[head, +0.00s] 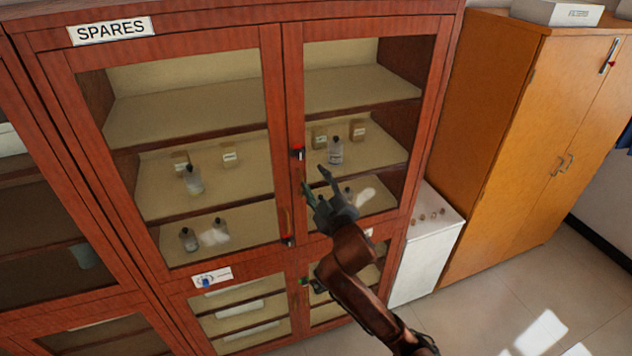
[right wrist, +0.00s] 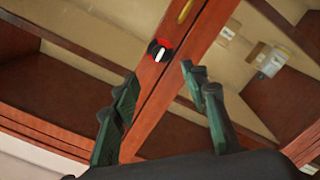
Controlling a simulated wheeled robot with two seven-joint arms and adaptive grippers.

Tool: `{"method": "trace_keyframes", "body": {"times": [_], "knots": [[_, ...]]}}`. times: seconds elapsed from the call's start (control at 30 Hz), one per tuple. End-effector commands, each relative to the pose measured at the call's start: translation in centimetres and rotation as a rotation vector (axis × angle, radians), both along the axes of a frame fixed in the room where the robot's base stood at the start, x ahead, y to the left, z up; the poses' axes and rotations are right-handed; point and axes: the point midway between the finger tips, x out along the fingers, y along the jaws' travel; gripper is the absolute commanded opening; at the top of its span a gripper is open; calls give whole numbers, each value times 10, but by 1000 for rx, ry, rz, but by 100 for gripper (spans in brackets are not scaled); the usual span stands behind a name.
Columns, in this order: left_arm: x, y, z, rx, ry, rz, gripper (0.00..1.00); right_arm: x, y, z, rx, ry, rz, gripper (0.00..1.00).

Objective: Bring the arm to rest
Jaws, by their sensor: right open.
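My right gripper (head: 322,188) is open and empty in front of the red-brown SPARES cabinet (head: 284,100), near the middle where its two upper glass doors meet. In the right wrist view its two fingers (right wrist: 160,105) stand well apart with nothing between them. The upper doors look shut. My right arm (head: 352,262) reaches up from the lower right. My left gripper is not in view.
Bottles (head: 193,180) and small boxes (head: 357,130) stand on the shelves behind the glass. A low white unit (head: 428,262) stands right of the cabinet, then a tall orange wooden cupboard (head: 500,150). The tiled floor (head: 545,290) at lower right is clear.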

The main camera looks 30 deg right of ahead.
Motion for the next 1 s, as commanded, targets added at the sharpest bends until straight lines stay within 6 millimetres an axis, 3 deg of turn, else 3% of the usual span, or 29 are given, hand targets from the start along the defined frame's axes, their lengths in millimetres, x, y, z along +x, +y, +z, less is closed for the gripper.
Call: {"method": "trace_keyframes", "body": {"times": [0.5, 0.63, 0.77, 1.0], "knots": [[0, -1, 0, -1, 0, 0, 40, -1, 1, 0, 0, -1, 1, 41], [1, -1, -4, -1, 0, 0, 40, 5, -2, -17, 7, 21, 0, 41], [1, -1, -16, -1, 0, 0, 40, 24, -10, -79, 33, 93, -6, 41], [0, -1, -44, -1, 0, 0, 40, 51, -27, -252, 111, 285, -19, 41]]}}
